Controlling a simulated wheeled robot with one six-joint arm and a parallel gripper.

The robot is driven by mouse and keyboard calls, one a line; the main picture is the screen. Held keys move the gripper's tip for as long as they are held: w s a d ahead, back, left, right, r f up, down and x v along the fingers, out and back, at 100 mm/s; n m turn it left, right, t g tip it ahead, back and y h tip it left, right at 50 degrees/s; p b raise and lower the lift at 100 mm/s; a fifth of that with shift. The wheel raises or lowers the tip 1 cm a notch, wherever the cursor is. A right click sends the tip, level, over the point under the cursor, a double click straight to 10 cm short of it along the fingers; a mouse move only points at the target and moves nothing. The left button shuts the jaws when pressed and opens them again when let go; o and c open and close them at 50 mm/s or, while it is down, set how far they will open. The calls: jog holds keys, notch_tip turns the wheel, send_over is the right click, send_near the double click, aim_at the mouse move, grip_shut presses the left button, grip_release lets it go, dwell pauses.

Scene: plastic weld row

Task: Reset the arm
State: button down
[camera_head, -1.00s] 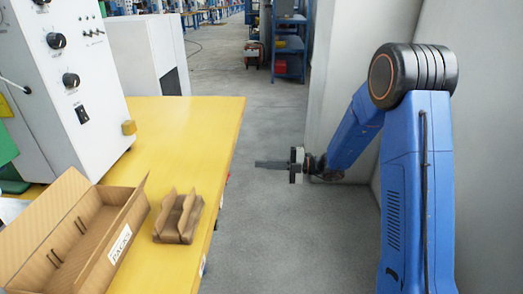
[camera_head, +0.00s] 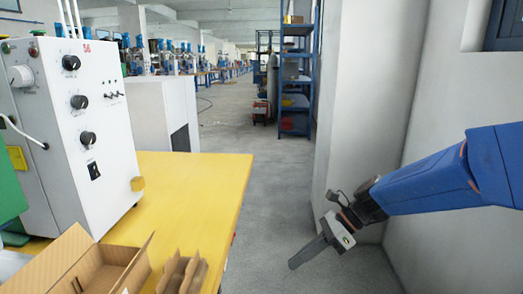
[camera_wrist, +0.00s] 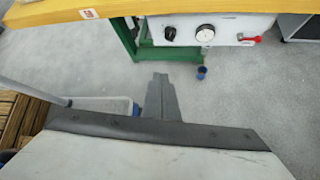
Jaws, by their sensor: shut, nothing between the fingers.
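My gripper (camera_head: 308,252) is at the right in the head view, in front of the white wall and over the grey floor. Its fingers are together and point down to the left, with nothing held. It is clear of the yellow table (camera_head: 195,190). In the wrist view my gripper (camera_wrist: 160,80) shows as closed dark fingers in the middle, over the floor. My blue arm enters from the right edge of the head view.
On the table stand a white control box (camera_head: 75,130), an open cardboard box (camera_head: 75,265) and a small cardboard insert (camera_head: 182,273). A blue shelf (camera_head: 296,80) stands at the back. A white wall (camera_head: 370,110) is close on the right. The aisle floor between is clear.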

jog(key=s+d+r+n+t+h, duration=0.2)
jog(key=s+d+n+t+h, duration=0.4)
jog(key=s+d+n, duration=0.9)
jog(key=shift+s+d+n+h, duration=0.2)
jog(key=shift+d+n+h, duration=1.75)
jog(key=shift+n, duration=0.55)
jog(key=shift+d, duration=0.1)
